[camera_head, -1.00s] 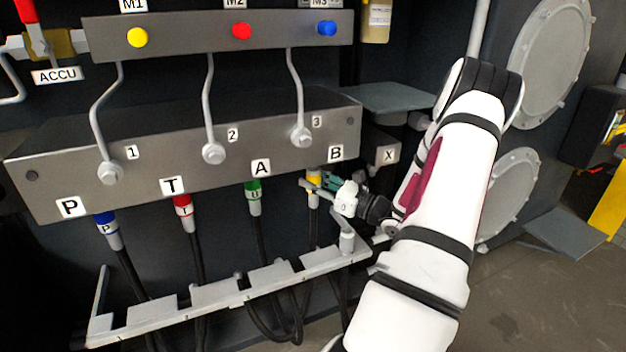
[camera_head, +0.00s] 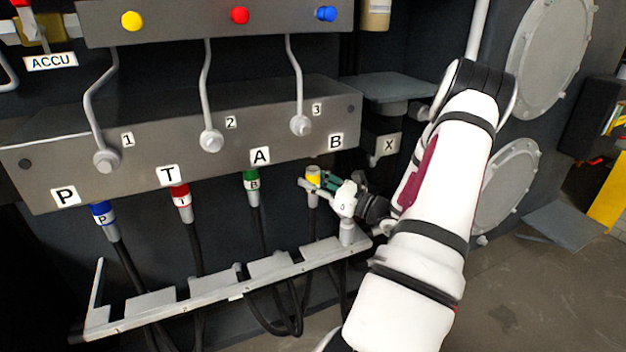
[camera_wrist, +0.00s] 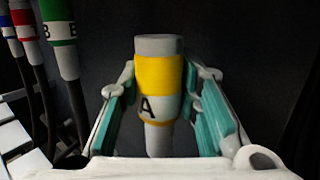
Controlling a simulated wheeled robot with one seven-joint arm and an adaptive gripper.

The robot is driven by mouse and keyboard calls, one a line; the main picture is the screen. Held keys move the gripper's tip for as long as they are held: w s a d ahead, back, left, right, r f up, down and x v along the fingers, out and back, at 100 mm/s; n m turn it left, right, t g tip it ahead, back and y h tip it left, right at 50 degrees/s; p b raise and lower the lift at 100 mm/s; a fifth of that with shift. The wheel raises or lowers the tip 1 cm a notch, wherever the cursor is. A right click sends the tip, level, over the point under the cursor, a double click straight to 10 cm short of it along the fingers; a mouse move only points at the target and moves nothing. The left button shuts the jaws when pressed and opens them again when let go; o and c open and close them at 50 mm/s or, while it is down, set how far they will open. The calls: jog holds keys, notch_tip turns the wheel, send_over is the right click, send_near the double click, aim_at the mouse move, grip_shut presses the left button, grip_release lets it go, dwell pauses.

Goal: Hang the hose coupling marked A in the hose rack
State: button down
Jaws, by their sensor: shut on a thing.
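The hose coupling marked A, with a yellow band and grey top (camera_head: 313,176), is upright below the port labelled B. In the wrist view the coupling (camera_wrist: 159,77) shows its letter A and a free top end. My gripper (camera_head: 322,182) has its teal pads on either side of the coupling and is shut on it. A small gap shows between the coupling's top and the valve block. The hose rack (camera_head: 150,305) is a grey slotted bar below and in front of the block. Some of its slots are hard to make out.
The valve block (camera_head: 240,140) is just above my gripper. Blue (camera_head: 103,213), red (camera_head: 180,196) and green (camera_head: 251,181) couplings sit at ports P, T and A; the green one is marked B. Their hoses hang behind the rack. A grey post (camera_head: 347,232) stands at the rack's right end.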

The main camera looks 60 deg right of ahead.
jog(key=shift+r, duration=0.1)
jog(key=s+a+r+p, duration=0.2)
jog(key=s+a+p, duration=0.3)
jog(key=s, duration=0.9)
jog(key=shift+a+p, duration=0.35)
jog(key=shift+a, duration=1.4)
jog(key=shift+w, duration=0.15)
jog(key=w+a+p, duration=0.2)
jog(key=w+a, duration=0.4)
jog(key=a, duration=0.3)
jog(key=w+a+p, duration=0.3)
jog(key=w+a, duration=0.2)
jog(key=a, duration=0.5)
jog(key=shift+w+a+p, duration=0.25)
jog(key=shift+w+p, duration=0.05)
jog(key=shift+w, duration=0.1)
jog(key=shift+f, duration=0.15)
